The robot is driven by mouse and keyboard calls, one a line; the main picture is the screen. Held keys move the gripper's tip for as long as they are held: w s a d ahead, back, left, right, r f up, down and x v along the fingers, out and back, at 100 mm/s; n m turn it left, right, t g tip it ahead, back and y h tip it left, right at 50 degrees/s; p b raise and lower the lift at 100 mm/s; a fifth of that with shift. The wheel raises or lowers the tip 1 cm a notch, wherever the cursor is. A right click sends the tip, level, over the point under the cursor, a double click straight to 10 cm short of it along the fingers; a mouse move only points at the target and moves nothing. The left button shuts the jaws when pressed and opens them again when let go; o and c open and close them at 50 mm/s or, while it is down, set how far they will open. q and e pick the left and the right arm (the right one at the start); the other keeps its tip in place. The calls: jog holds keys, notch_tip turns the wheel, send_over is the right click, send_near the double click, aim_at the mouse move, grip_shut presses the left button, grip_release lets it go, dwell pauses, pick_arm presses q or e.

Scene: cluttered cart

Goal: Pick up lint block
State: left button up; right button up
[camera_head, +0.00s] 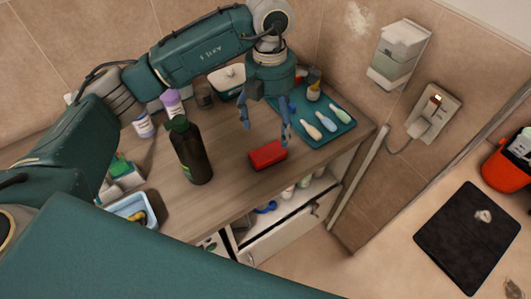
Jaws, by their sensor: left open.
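A red block (267,155) lies flat on the wooden top (228,180) near its front edge. It is the only plain block that I see there, and I cannot read any label on it. My left gripper (266,128) points down just behind and above the red block. Its two blue fingers are spread apart with nothing between them. The fingers appear clear of the block, but the exact height is hard to judge. My right gripper is not in view.
A dark bottle (190,152) stands left of the block. A teal tray (335,128) with several small bottles lies to the right. A blue bin (128,206) sits at the left front. An open drawer (283,228) juts out below. A black mat (470,245) lies on the floor.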

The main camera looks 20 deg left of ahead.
pick_arm(q)
jog(key=p, duration=0.2)
send_over(266, 149)
notch_tip(266, 149, down, 4)
jog(key=shift+d+f, duration=0.1)
jog(key=shift+d, duration=0.05)
jog(key=shift+f, duration=0.4)
notch_tip(266, 149, down, 5)
jog(key=p, duration=0.2)
jog(key=shift+r+p, duration=0.1)
jog(key=shift+p, duration=0.3)
jog(key=shift+f, duration=0.4)
jog(key=shift+c, duration=0.5)
jog(key=c, duration=1.3)
